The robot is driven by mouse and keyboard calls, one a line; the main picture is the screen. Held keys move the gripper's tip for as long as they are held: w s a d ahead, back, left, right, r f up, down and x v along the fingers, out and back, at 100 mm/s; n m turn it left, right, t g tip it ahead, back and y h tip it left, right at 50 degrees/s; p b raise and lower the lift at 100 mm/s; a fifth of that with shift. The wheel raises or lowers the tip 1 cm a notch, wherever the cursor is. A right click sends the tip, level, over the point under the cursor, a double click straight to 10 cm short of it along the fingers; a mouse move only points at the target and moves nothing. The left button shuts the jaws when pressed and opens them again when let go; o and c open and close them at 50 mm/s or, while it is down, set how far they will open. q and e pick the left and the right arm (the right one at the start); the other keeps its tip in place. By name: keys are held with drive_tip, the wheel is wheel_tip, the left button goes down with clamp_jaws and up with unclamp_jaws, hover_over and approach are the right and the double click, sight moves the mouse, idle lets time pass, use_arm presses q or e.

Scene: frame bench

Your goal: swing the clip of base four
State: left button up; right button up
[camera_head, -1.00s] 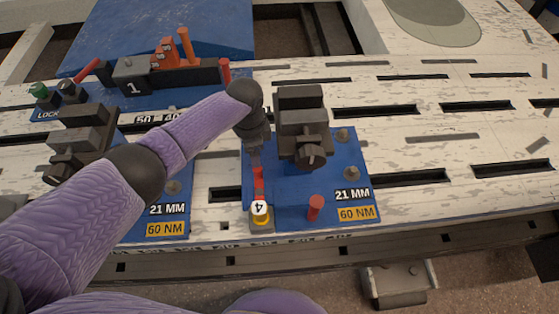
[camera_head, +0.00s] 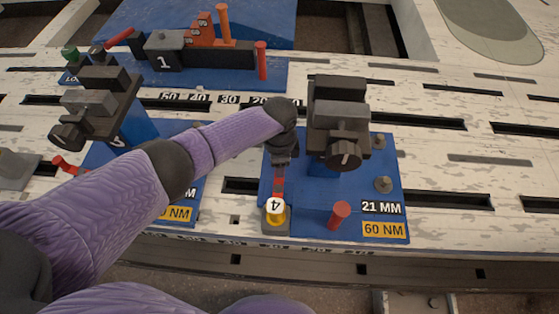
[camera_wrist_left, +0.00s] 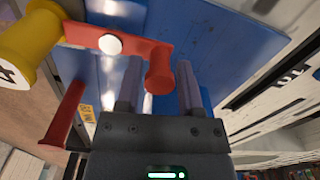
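Base four is a blue plate (camera_head: 300,222) bearing a dark clamp block (camera_head: 338,115), with a yellow post marked 4 (camera_head: 275,212) at its front left corner. The red clip (camera_head: 279,185) runs from this post toward the back. In the left wrist view the clip (camera_wrist_left: 135,45) is a red bar with a rounded red knob at its free end. My left gripper (camera_head: 280,168) is above the clip. In the wrist view its two fingers (camera_wrist_left: 160,85) stand apart, one on each side of the knob, with narrow gaps. My right gripper is out of view.
A red peg (camera_head: 340,215) stands at the front of base four; it also shows in the wrist view (camera_wrist_left: 65,115). Another blue base with a clamp (camera_head: 100,105) lies left, partly behind my arm. Base 1 (camera_head: 165,52) stands at the back left. The slotted bench is clear on the right.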

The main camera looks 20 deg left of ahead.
use_arm(q)
clamp_jaws()
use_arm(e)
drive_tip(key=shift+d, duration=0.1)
